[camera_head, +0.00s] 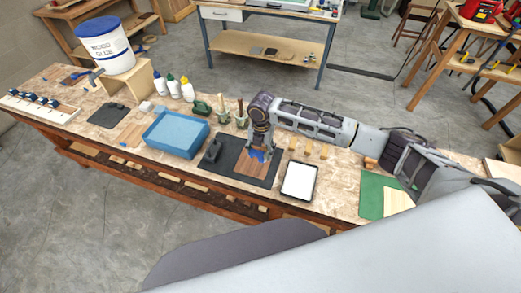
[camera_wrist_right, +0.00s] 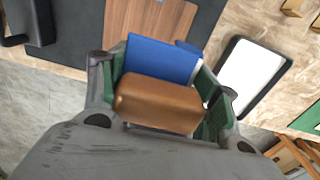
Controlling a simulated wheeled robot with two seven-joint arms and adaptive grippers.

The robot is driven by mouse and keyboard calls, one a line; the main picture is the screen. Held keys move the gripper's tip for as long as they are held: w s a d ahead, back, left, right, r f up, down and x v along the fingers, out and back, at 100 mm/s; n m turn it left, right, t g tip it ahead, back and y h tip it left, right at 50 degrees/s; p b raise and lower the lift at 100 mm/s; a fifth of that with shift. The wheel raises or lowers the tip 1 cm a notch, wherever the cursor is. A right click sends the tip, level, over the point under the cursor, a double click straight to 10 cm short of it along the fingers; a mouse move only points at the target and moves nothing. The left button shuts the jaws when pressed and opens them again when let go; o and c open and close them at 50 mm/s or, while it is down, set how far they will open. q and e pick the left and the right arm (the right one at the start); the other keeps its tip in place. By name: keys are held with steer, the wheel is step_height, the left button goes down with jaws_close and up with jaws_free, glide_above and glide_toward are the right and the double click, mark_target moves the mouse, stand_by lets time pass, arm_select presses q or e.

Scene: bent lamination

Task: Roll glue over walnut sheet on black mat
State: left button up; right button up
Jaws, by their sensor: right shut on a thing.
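The walnut sheet (camera_head: 249,167) lies on the black mat (camera_head: 230,146) near the middle of the bench. My right gripper (camera_head: 259,147) is over the sheet and points down. In the right wrist view my right gripper (camera_wrist_right: 160,95) is shut on a tool with a blue flat part (camera_wrist_right: 158,60) and a brown block-like handle (camera_wrist_right: 157,102). The blue part shows low over the walnut sheet (camera_wrist_right: 147,20); I cannot tell whether it touches it. The tool's underside and any glue on the sheet are hidden or too small to tell. My left gripper is not in view.
A white-faced, black-rimmed tray (camera_head: 299,181) lies right of the mat. A black handled block (camera_head: 212,153) sits on the mat's left part. A blue tray (camera_head: 176,134), several bottles and a wood glue bucket (camera_head: 107,47) stand left. Small wood blocks lie behind the white tray.

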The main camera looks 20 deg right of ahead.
steer(key=shift+f, duration=0.1)
steer(key=shift+f+b, duration=0.65)
steer(key=shift+f, duration=0.4)
steer(key=shift+f+b, duration=1.8)
steer(key=shift+b, duration=0.3)
